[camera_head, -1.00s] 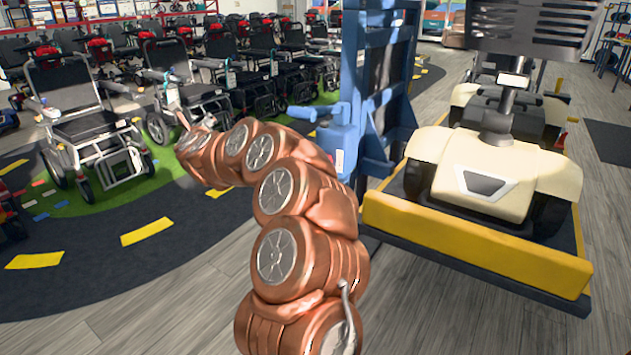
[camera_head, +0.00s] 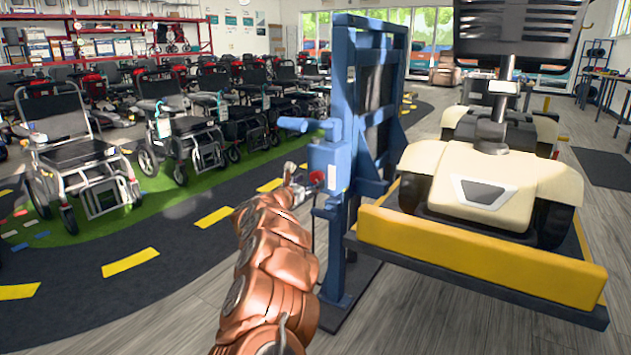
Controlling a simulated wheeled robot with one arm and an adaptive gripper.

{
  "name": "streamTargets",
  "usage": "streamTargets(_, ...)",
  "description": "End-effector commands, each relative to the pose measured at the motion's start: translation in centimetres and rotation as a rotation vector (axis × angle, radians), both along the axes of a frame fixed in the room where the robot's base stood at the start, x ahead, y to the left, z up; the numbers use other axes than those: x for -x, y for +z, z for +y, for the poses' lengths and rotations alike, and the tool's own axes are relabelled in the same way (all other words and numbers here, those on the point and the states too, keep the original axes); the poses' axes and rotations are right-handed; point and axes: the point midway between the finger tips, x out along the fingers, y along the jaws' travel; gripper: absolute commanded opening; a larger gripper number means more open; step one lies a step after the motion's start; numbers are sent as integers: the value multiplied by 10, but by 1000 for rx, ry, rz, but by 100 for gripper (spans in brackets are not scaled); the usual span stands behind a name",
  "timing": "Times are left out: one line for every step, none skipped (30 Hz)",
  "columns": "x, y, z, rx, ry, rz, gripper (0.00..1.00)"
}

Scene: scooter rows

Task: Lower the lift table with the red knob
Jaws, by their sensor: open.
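The lift table (camera_head: 480,255) has a yellow-edged platform, raised off the floor, carrying a cream scooter (camera_head: 490,185). Its blue upright frame (camera_head: 342,75) stands at the platform's left side. A blue control box (camera_head: 328,160) is fixed to that frame. The red knob (camera_head: 317,177) shows small on the box's left face. My gripper (camera_head: 297,184) is at the end of my copper arm, just left of the red knob. It is open and looks empty. I cannot tell whether a fingertip touches the knob; the fingers are small here.
Wheelchairs and scooters (camera_head: 80,160) stand in rows at the left and back. The dark path (camera_head: 190,240) with yellow dashes is clear at the left.

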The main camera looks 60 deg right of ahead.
Motion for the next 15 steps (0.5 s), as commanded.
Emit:
streamTargets(0,-2,-6,1,0,3,74)
streamTargets(0,-1,-9,1,0,3,74)
streamTargets(0,-1,-13,2,-2,1,74)
streamTargets(0,0,-16,3,-2,1,74)
streamTargets(0,0,-19,4,-1,0,74)
streamTargets(-1,0,-22,2,0,2,74)
streamTargets(-1,-1,-25,1,0,2,74)
streamTargets(-1,-1,-27,0,0,3,74)
streamTargets(-1,-1,-30,1,0,4,74)
streamTargets(-1,-1,-32,0,0,3,74)
streamTargets(-1,-1,-34,0,-1,2,74)
streamTargets(-1,0,-36,1,-1,1,74)
streamTargets(-1,0,-37,1,0,1,74)
streamTargets(-1,1,-39,2,0,0,74)
streamTargets(-2,1,-40,1,1,0,74)
